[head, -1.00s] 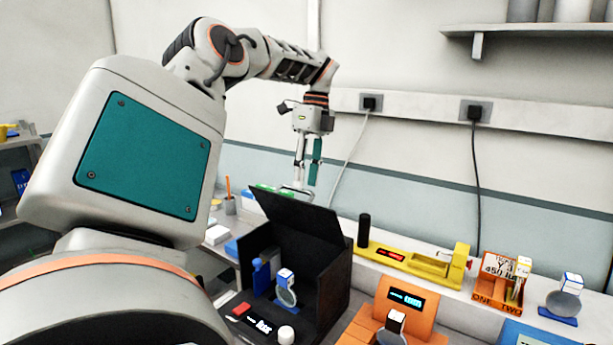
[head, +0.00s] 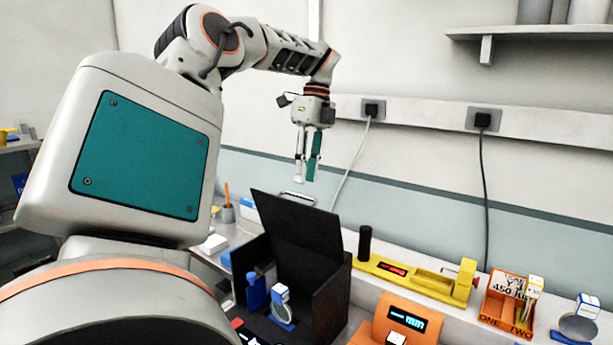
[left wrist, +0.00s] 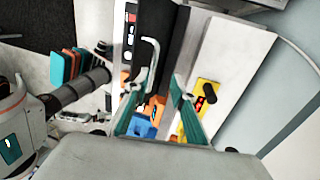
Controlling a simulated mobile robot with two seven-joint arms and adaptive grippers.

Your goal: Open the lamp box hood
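The lamp box (head: 333,300) is a black open-fronted box on the bench in the head view. Its black hood (head: 298,240) stands raised and tilted, with a pale bar handle (head: 298,198) at its upper edge. The handle also shows in the left wrist view (left wrist: 152,58), close to one fingertip. My left gripper (head: 306,180) is just above and behind the hood's top edge, pointing down. In the left wrist view its green fingers (left wrist: 160,88) are apart with nothing held between them. My right gripper is in neither view.
A yellow device (head: 415,276), an orange display unit (head: 405,318) and an orange bin (head: 508,303) stand to the right. The wall is close behind the bench.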

